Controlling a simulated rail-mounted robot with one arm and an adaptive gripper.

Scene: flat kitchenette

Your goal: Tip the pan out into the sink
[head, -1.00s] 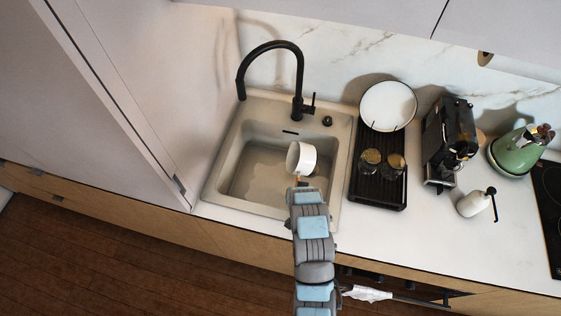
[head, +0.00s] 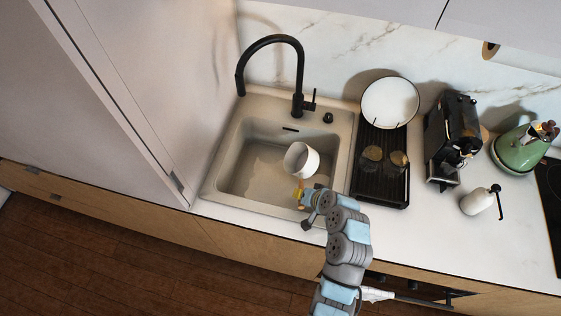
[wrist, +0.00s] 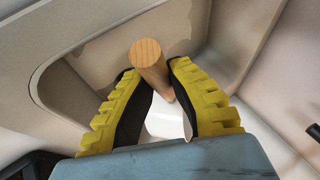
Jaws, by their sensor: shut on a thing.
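The white pan (head: 301,159) is tilted over the right part of the sink (head: 222,167), its opening turned toward the left. Its wooden handle (wrist: 148,56) shows in the wrist view between the two yellow-padded fingers. My gripper (head: 300,191) is shut on this handle at the sink's front side. In the wrist view my gripper (wrist: 153,82) hides most of the pan, and only a white part of it (wrist: 165,122) shows. I cannot see whether anything is left inside the pan. The sink basin has a darker, wet-looking patch on its floor.
A black faucet (head: 298,75) arches over the sink's back left. To the right stand a black drying rack (head: 379,188) with a white plate (head: 389,103) and two glasses, a coffee machine (head: 452,130), a soap dispenser (head: 477,201) and a green kettle (head: 522,148).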

